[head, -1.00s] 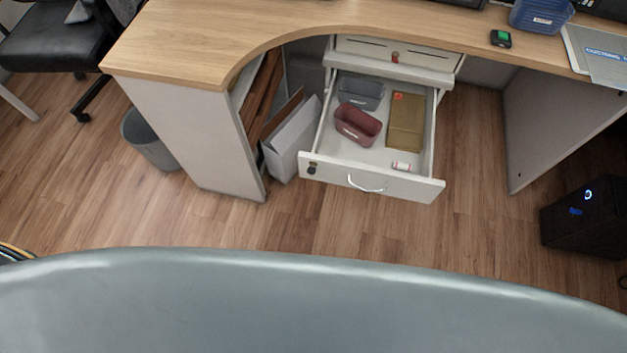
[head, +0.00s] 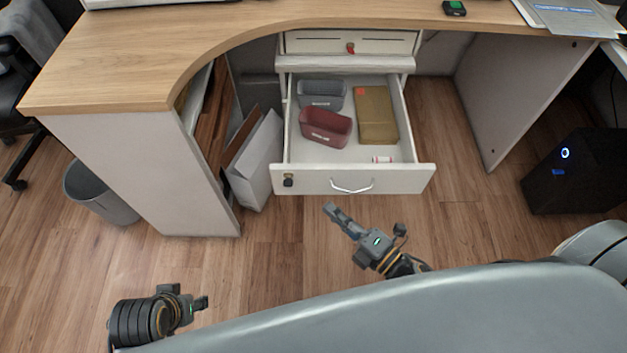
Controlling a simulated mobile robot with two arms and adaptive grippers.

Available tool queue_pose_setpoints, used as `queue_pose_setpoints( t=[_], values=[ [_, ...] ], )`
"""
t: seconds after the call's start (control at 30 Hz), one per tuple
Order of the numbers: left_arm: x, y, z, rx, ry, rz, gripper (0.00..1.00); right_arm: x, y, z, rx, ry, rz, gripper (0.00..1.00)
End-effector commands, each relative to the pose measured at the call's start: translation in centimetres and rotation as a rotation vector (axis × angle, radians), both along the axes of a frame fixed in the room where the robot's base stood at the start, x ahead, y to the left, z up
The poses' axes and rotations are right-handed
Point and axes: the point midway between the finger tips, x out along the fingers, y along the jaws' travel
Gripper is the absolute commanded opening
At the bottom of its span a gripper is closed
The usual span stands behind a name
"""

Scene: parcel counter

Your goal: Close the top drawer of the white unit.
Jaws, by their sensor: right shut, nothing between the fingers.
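The white unit (head: 349,43) stands under the desk, with a red-tagged lock on its upper front. Its drawer (head: 318,180) is pulled out, with a silver handle and a dark lock on its front.
The wooden desk top (head: 150,50) curves above the unit. A white file box (head: 257,165) stands left of the drawer. A grey waste bin (head: 100,192) and a black computer tower (head: 577,172) are on the floor. The floor before the drawer is open.

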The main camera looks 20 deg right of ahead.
Motion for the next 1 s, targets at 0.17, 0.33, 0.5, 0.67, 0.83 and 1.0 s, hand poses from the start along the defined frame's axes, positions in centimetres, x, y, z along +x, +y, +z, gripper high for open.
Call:
queue_pose_setpoints(
  t=[0.17, 0.33, 0.5, 0.67, 0.83, 1.0],
  values=[
    [-0.1, 0.0, 0.6, 0.000, -0.004, 0.000, 0.40, 3.6, 2.0, 0.0, 0.001, -0.003, 0.000, 0.00],
    [-0.3, 0.1, 1.1, 0.000, -0.006, 0.001, 0.40, 6.5, 2.5, 0.0, -0.001, -0.002, 0.000, 0.00],
    [-0.2, 0.1, 1.7, -0.001, -0.013, 0.002, 0.40, 8.3, 1.9, -0.1, 0.000, 0.000, 0.000, 0.00],
    [-0.3, 0.1, 1.9, -0.001, -0.012, 0.002, 0.40, 8.9, 1.7, 0.0, 0.001, 0.002, -0.001, 0.00],
    [-0.3, 0.1, 2.2, -0.001, -0.014, 0.002, 0.40, 9.0, 1.7, 0.0, 0.002, 0.002, -0.001, 0.00],
    [-0.4, 0.1, 2.1, -0.001, -0.012, 0.002, 0.40, 9.0, 1.7, 0.0, 0.001, 0.002, -0.001, 0.00]
  ],
)
